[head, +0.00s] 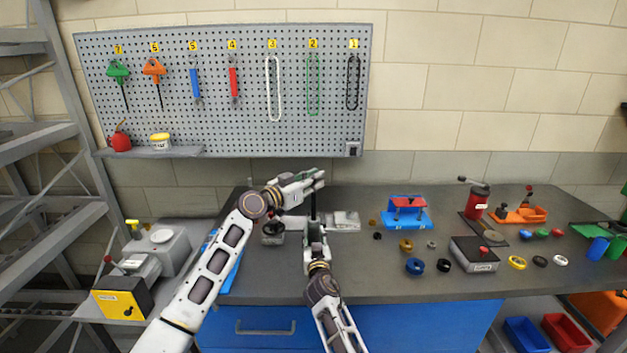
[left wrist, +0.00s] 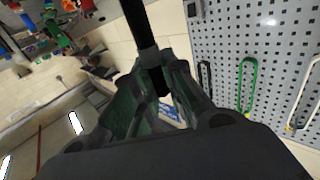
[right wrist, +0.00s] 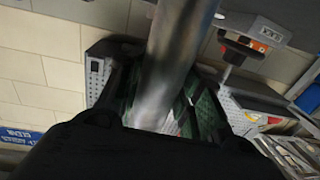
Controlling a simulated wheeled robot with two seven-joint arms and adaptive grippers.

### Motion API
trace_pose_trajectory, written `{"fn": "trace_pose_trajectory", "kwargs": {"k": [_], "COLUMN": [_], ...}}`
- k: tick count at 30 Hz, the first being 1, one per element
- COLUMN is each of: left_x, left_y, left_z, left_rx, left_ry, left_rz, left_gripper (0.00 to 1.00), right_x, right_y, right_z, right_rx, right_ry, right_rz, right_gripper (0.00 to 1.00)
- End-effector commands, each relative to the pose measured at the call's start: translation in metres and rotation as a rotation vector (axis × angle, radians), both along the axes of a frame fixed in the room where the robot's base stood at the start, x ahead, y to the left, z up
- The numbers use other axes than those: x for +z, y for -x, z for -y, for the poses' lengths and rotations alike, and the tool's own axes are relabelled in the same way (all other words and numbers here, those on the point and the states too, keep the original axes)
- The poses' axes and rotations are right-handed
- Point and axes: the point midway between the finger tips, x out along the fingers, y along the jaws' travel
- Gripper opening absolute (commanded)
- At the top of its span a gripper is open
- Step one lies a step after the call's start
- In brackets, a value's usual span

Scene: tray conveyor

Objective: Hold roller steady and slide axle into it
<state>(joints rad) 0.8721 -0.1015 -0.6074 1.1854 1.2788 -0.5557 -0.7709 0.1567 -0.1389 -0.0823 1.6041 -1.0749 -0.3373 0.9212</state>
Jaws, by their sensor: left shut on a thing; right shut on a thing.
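My left gripper (head: 316,181) is shut on a thin black rod, the axle (left wrist: 139,28), which also shows in the head view (head: 313,206) hanging upright below the fingers. My right gripper (head: 314,228) is lower, almost straight beneath the left one, and is shut on a smooth grey metal cylinder, the roller (right wrist: 176,55). In the right wrist view the roller runs between the fingers. In the head view the roller is mostly hidden by the right gripper. The axle's lower end comes down to the right gripper; I cannot tell whether it is inside the roller.
A light metal block (head: 345,221) lies on the dark bench just right of the grippers. A blue and red fixture (head: 406,212), a grey button box (head: 474,254) and several small rings stand further right. The pegboard (head: 230,125) is behind.

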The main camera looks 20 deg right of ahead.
Motion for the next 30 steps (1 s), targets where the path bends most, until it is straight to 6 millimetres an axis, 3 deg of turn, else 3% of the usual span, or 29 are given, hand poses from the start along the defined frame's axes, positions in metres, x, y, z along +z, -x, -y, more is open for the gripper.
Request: {"fn": "trace_pose_trajectory", "kwargs": {"k": [8, 9, 14, 30], "left_x": [0.0007, 0.0008, 0.0006, -0.0010], "left_y": [0.0001, 0.0001, 0.0000, 0.0015], "left_z": [0.0002, 0.0002, 0.0001, -0.0043], "left_rx": [0.000, 0.000, 0.000, 0.001], "left_ry": [0.001, 0.001, 0.000, -0.001], "left_rz": [0.002, 0.002, 0.001, 0.000], "left_gripper": [0.00, 0.16, 0.37, 0.38], "right_x": [-0.0012, -0.0012, -0.0012, -0.0011], "right_y": [0.0002, 0.0002, 0.0002, 0.0002], "right_z": [0.0003, 0.0003, 0.0003, 0.0003], "right_rx": [-0.001, -0.001, -0.001, -0.001], "right_ry": [0.001, 0.001, 0.001, 0.001], "right_rz": [-0.002, -0.002, -0.002, -0.002], "right_gripper": [0.02, 0.02, 0.02, 0.02]}}
